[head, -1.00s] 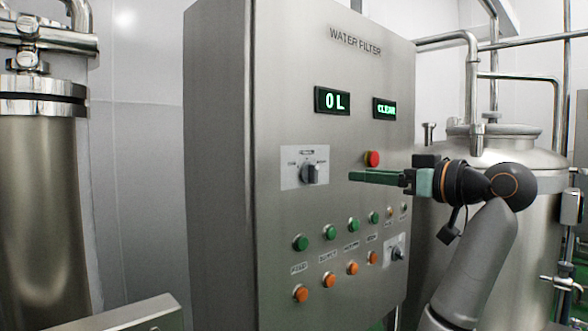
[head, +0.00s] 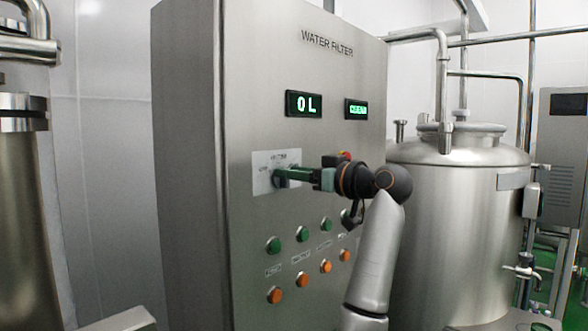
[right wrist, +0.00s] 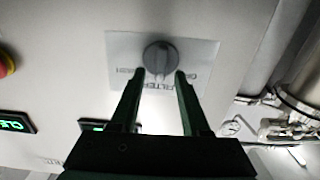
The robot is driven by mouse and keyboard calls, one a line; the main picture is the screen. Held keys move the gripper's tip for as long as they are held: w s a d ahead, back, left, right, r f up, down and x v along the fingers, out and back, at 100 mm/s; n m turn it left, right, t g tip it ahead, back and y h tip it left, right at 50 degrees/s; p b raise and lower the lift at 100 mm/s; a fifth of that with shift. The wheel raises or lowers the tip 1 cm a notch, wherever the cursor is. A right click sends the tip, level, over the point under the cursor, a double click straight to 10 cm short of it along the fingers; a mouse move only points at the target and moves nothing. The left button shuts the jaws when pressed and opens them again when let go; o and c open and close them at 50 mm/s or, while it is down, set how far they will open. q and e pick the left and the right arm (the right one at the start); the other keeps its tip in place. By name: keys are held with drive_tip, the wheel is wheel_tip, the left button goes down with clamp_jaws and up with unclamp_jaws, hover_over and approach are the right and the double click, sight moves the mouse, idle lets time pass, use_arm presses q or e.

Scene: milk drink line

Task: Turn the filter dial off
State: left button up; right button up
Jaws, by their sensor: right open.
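The filter dial (right wrist: 161,58) is a round grey knob on a pale label plate in the right wrist view. In the head view its label plate (head: 262,184) shows on the upper front of the cabinet, and the knob is hidden behind my fingers. My right gripper (right wrist: 159,74) is open, with one green finger on each side of the dial's lower part. In the head view the right gripper (head: 282,176) reaches the plate from the right. I cannot tell whether the fingers touch the knob. My left gripper is not in view.
The steel WATER FILTER cabinet (head: 190,130) carries a "0 L" display (head: 304,103) and a smaller green display (head: 356,109). A red button (right wrist: 5,64) is near the dial. Green buttons (head: 273,245) and orange buttons (head: 274,295) sit below. A steel tank (head: 460,220) stands right.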

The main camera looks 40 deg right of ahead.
clamp_jaws()
idle(0.4)
